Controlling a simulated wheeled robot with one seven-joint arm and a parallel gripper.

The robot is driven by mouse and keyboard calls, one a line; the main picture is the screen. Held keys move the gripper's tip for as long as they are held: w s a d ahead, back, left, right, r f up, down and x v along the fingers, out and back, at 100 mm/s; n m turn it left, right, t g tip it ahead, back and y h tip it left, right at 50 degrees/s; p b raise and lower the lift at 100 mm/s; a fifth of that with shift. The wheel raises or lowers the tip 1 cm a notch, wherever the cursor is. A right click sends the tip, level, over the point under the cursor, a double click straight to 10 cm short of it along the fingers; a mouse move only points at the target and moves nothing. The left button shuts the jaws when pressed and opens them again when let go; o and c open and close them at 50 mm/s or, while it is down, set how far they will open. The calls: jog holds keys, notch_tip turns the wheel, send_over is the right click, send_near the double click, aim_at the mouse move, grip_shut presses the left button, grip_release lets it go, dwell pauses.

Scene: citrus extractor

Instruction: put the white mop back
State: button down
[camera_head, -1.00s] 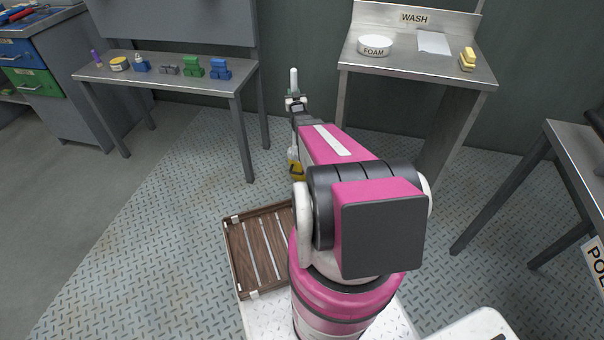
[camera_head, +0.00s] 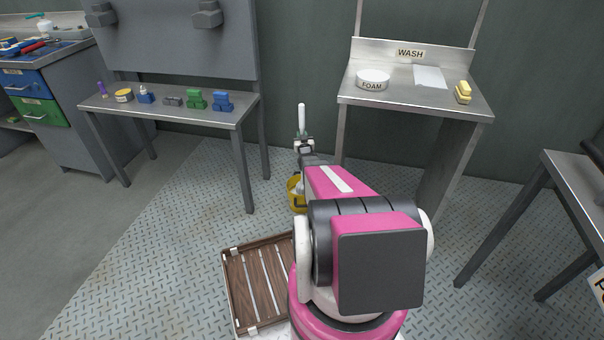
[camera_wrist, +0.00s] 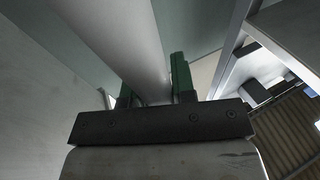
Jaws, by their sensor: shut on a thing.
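The white mop shows in the head view as a short upright white handle (camera_head: 302,117) rising from my gripper (camera_head: 304,146). In the wrist view the thick white shaft (camera_wrist: 122,38) runs between the green fingers of my gripper (camera_wrist: 155,90), which are shut on it. The mop's lower end is hidden behind my arm in the head view. A yellow bucket-like thing (camera_head: 293,193) with something white in it shows low beside my forearm, partly covered. I cannot tell whether the mop reaches into it.
A brown slatted tray (camera_head: 240,290) lies at my front left. A grey table (camera_head: 165,110) with small coloured items stands at the back left. The wash stand (camera_head: 415,104) with a foam dish (camera_head: 373,80) is behind right. Another table (camera_head: 575,175) is far right. Left floor is clear.

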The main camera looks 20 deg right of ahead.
notch_tip(320, 180, down, 8)
dwell(0.5)
jog(key=shift+f, duration=0.5)
jog(key=c, duration=0.8)
grip_release()
jog(key=shift+r, duration=0.1)
